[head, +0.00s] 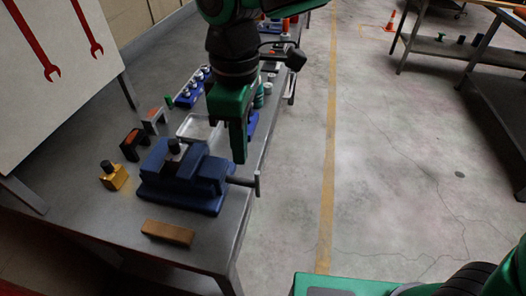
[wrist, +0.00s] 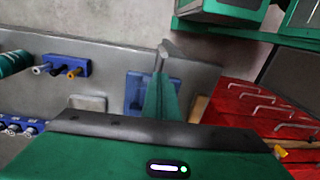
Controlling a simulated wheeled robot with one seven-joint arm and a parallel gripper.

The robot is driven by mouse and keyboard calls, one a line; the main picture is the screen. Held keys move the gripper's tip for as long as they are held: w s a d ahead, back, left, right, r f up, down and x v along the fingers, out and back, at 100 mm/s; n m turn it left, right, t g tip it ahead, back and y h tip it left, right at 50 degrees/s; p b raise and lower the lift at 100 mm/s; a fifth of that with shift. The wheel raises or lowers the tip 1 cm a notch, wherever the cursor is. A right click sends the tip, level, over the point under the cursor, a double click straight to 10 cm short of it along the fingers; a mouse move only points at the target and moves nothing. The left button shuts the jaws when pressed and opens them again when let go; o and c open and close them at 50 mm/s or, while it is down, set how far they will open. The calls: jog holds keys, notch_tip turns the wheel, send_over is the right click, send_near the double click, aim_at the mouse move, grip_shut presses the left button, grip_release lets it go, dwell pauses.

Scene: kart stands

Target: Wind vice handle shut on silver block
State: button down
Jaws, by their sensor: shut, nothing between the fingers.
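The blue vice (head: 180,190) sits on the grey bench near its right edge. A small dark grey piece (head: 175,150) stands at the top of its jaws; I cannot tell whether this is the silver block. The vice handle (head: 256,183), a dark bar on a short spindle, sticks out to the right past the bench edge. My green gripper (head: 240,158) points down, shut and empty, just above the spindle. In the wrist view my fingers (wrist: 160,100) are together, with a grey bar (wrist: 166,54) by their tips and blue vice parts behind. Contact with the handle is unclear.
A brass-coloured block with a black top (head: 113,176) and a brown block (head: 168,233) lie beside the vice. A pale tray (head: 198,128) and a blue rack (head: 188,95) stand behind. The floor (head: 390,180) right of the bench is open.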

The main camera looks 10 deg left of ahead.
jog(key=w+d+r+m+g+y, duration=0.1)
jog(key=w+d+r+g, duration=0.15)
jog(key=w, duration=0.25)
jog(key=w+d+r+m+g, duration=0.1)
jog(key=w+d+r+m, duration=0.15)
jog(key=w+d, duration=0.2)
send_near(241, 181)
jog(key=d+f, duration=0.4)
jog(key=shift+s+a+f+n, duration=0.15)
jog(key=shift+s+a+n, duration=0.15)
jog(key=shift+n, duration=0.05)
jog(key=shift+s, duration=0.1)
jog(key=shift+s+a, duration=0.2)
jog(key=shift+s, duration=0.4)
